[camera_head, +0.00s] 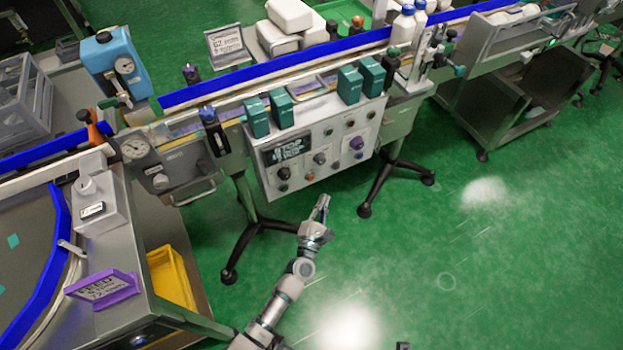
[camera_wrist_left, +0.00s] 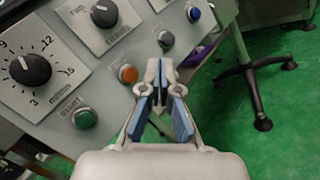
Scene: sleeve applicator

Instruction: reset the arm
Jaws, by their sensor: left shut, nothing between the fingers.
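My left arm comes up from the bottom of the head view. Its gripper (camera_head: 322,205) is over the green floor, just in front of and below the control panel (camera_head: 330,136). In the left wrist view the left gripper (camera_wrist_left: 160,66) is shut, with its fingertips together and nothing between them. Behind it the panel shows a large black dial (camera_wrist_left: 30,70), a green button (camera_wrist_left: 85,118) and an orange button (camera_wrist_left: 128,73). I cannot tell the exact gap between the fingertips and the panel. My right gripper is not recognisable in either view.
Black stand legs (camera_head: 240,235) reach onto the floor below the conveyor. A yellow bin (camera_head: 172,279) and a purple sign (camera_head: 103,288) are at the left. Teal boxes (camera_head: 350,84) stand above the panel. The green floor (camera_head: 480,260) at the right is clear.

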